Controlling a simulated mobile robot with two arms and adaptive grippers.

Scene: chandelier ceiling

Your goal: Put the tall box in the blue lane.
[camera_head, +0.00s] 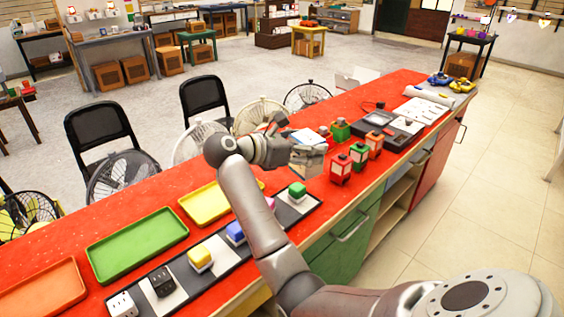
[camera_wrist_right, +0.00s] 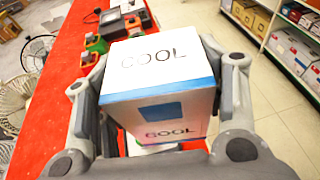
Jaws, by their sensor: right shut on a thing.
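A white box with blue bands and the word COOL (camera_wrist_right: 155,75) fills the middle of the right wrist view. My right gripper (camera_head: 290,150) is shut on it, with one finger on each side. In the head view the box (camera_head: 309,161) shows partly behind the gripper, over the red counter (camera_head: 75,240). I cannot tell whether its bottom touches the counter. I cannot make out a blue lane in either view; the arm and box hide part of the counter. My left gripper is not in view.
Orange (camera_head: 42,290), green (camera_head: 137,244) and yellow (camera_head: 207,204) trays lie on the counter. A dark strip with pale squares holds several small blocks, including a yellow one (camera_head: 200,257). Fans and chairs line the far side.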

